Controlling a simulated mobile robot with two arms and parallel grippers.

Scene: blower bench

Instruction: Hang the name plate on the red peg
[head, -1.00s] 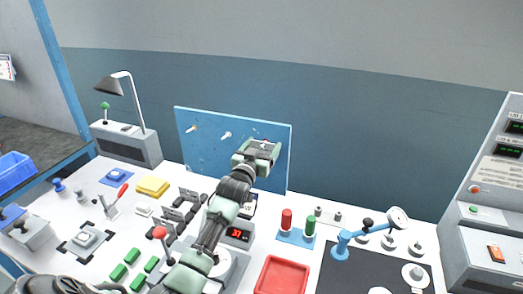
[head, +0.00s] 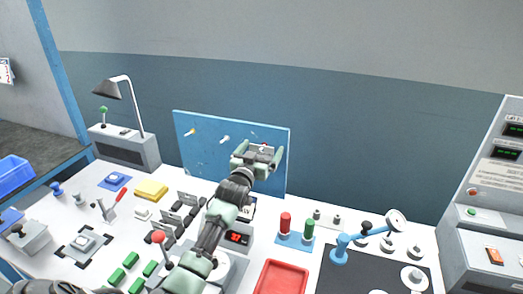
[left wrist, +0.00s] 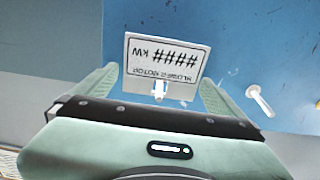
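The name plate (left wrist: 163,62) is a small white card with black print, upside down in the left wrist view. It lies close against the blue peg board (head: 205,155). A pale, short peg end (left wrist: 159,90) shows at the plate's edge nearest the gripper; its red colour is not clear there. In the head view a bit of red (head: 264,147) shows at the gripper. My left gripper (head: 259,153) is open in front of the board. Its fingers (left wrist: 160,78) stand either side of the plate, with small gaps. My right gripper is not in view.
Below are a red tray (head: 281,278), red and green cylinders (head: 285,222) and a blue crane-like arm (head: 342,246). A lamp (head: 112,89) stands at left.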

